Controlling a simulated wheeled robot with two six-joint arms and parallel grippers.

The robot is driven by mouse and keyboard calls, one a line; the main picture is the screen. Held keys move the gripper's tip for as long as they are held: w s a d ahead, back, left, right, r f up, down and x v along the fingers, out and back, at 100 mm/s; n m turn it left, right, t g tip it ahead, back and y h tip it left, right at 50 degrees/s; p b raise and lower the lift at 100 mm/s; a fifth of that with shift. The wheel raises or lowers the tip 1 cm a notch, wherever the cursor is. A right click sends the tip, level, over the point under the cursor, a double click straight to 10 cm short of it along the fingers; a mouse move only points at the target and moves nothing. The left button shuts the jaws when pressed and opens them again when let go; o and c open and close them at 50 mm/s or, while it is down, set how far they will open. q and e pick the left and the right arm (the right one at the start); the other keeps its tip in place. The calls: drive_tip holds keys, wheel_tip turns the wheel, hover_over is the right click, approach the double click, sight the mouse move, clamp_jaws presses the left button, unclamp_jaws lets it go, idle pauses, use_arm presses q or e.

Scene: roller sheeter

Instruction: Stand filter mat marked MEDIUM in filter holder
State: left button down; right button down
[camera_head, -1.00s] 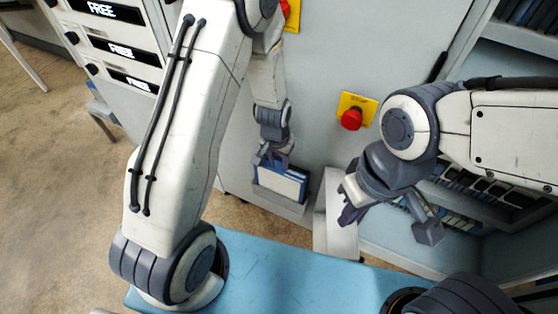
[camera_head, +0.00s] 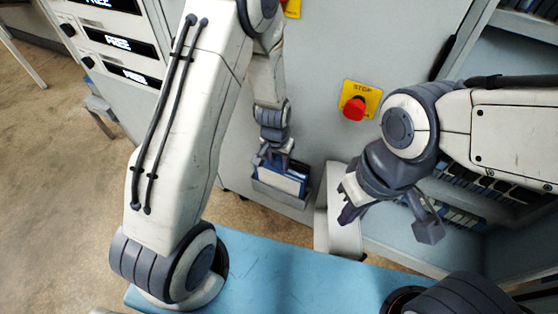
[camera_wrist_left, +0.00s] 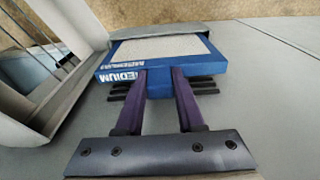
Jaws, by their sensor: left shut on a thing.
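The filter mat (camera_wrist_left: 130,75) has a blue frame marked MEDIUM and a pale face; in the head view it (camera_head: 279,179) stands with its lower part inside the grey filter holder (camera_head: 283,197). My left gripper (camera_head: 273,159) is above it, shut on its upper blue edge. In the left wrist view the purple fingers of the left gripper (camera_wrist_left: 158,75) meet that edge. The holder's grey wall (camera_wrist_left: 180,30) shows beyond the mat there. The mat's lower edge is hidden. My right gripper (camera_head: 388,222) is open and empty, off to the right.
The holder is on the front of a grey cabinet with a red stop button (camera_head: 354,108). A white curved part (camera_head: 338,235) stands right of the holder. Open shelves (camera_head: 480,190) with several dark and blue items are at right. Bare floor (camera_head: 70,170) lies at left.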

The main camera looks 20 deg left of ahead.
use_arm(q)
drive_tip(key=shift+c, duration=2.2)
unclamp_jaws()
drive_tip(key=shift+f, duration=0.1)
wheel_tip(320, 180, up, 10)
drive_tip(key=s+p, duration=0.1)
drive_tip(key=p, duration=0.1)
drive_tip(key=shift+s+a+r, duration=0.15)
drive_tip(key=shift+r, duration=0.05)
drive_tip(key=s+d+r+m+g, duration=0.1)
drive_tip(key=s+d+r+m, duration=0.25)
drive_tip(key=s+r, duration=0.6)
drive_tip(key=s+d+r+m, duration=0.2)
drive_tip(key=s+d+r, duration=0.35)
drive_tip(key=s, duration=0.65)
wheel_tip(320, 180, up, 12)
drive_tip(key=p, duration=1.2)
drive_tip(key=shift+w+a+h+p, duration=0.15)
drive_tip(key=shift+w+h+p, duration=0.1)
drive_tip(key=shift+h+p, duration=0.15)
